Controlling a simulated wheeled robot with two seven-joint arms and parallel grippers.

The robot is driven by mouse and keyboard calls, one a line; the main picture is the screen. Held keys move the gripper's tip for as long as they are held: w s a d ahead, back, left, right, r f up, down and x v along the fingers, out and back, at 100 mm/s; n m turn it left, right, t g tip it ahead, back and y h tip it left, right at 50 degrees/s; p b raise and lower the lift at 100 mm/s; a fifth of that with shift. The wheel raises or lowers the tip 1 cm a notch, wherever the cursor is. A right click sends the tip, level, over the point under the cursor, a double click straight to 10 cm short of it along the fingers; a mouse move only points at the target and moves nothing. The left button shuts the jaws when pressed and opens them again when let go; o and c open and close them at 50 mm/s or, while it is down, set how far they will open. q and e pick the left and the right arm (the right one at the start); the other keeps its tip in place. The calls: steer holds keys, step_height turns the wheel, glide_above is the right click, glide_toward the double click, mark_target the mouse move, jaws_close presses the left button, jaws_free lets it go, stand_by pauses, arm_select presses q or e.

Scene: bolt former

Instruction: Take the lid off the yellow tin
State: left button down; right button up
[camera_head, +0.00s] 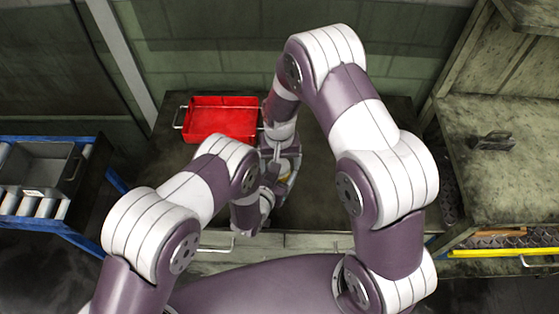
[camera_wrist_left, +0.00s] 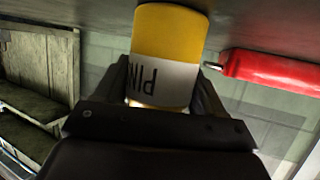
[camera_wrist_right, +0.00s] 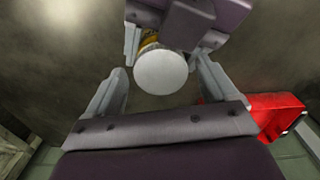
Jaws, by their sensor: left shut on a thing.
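The yellow tin (camera_wrist_left: 168,35) has a white label with black letters, and my left gripper (camera_wrist_left: 165,88) is shut around its side. In the right wrist view the round white lid (camera_wrist_right: 161,72) faces the camera, with a sliver of yellow tin behind it. My right gripper (camera_wrist_right: 162,68) is open, its fingers on either side of the lid with gaps to it. In the head view my arms hide most of the tin and both grippers; only a small yellow patch (camera_head: 285,178) shows.
A red tray (camera_head: 220,118) stands on the dark worktop (camera_head: 330,200), behind and left of the grippers. A blue-framed rack with a grey bin (camera_head: 40,165) is at the left. A stone-like bench (camera_head: 510,180) with a small dark block (camera_head: 493,141) is at the right.

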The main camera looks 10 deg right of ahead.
step_height(320, 180, up, 4)
steer(key=shift+r, duration=0.3)
steer(key=shift+c, duration=0.4)
step_height(320, 180, up, 3)
steer(key=m, duration=0.4)
steer(key=shift+f+m, duration=0.1)
steer(key=shift+m, duration=0.7)
step_height(320, 180, down, 8)
steer(key=shift+r, duration=0.25)
